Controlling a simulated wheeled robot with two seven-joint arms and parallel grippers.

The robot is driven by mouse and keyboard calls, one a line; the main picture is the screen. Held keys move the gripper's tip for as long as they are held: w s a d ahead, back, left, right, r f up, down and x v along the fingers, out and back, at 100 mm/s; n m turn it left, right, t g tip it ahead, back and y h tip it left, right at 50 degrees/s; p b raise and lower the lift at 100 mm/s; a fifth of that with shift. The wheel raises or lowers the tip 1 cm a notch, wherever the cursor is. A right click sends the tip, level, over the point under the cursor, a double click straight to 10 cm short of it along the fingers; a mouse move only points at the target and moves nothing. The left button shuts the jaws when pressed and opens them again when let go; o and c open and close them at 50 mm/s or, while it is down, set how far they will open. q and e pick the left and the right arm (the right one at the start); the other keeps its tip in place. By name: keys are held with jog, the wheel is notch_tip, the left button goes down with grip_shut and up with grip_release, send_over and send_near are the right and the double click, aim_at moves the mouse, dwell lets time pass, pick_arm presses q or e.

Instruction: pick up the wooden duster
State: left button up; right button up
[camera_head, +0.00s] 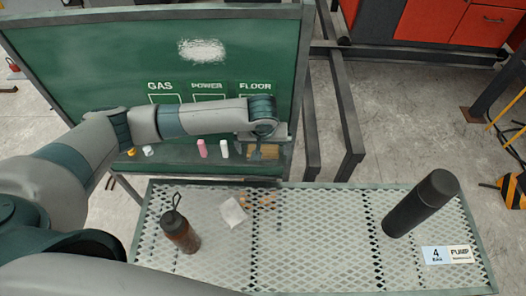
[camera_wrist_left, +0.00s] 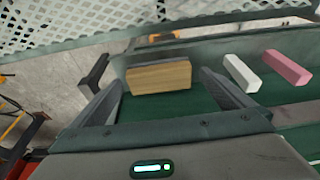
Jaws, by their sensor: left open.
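The wooden duster (camera_wrist_left: 158,77) is a light brown block on the ledge of the green board. In the head view only part of the duster (camera_head: 264,154) shows, below my left gripper (camera_head: 262,146). In the left wrist view my left gripper (camera_wrist_left: 162,92) is open, with one finger toward each side of the duster. The duster appears between or just beyond the fingertips; I cannot tell whether they touch it. My right gripper is not in view.
The ledge also holds a white chalk (camera_head: 224,149), a pink chalk (camera_head: 202,148) and small yellow and white pieces to the left. The green board (camera_head: 60,60) rises behind. A mesh table (camera_head: 320,230) in front carries a brown bottle (camera_head: 180,232), crumpled paper (camera_head: 233,212) and a black flask (camera_head: 420,203).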

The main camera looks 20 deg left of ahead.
aim_at(263, 147)
pick_arm(q)
jog(key=c, duration=1.2)
jog(key=shift+o, duration=0.2)
jog(key=shift+r, duration=0.15)
jog(key=shift+r+b, duration=0.3)
jog(key=shift+r, duration=0.3)
notch_tip(263, 147, up, 2)
jog(key=shift+r+b, duration=0.1)
jog(key=shift+b, duration=0.3)
jog(key=w+d+r+b, duration=0.1)
jog(key=d+r+b, duration=0.2)
jog(key=d+r, duration=0.4)
jog(key=d, duration=0.4)
jog(key=shift+w+d+r, duration=0.2)
jog(key=shift+w+d, duration=0.05)
jog(key=shift+w, duration=0.15)
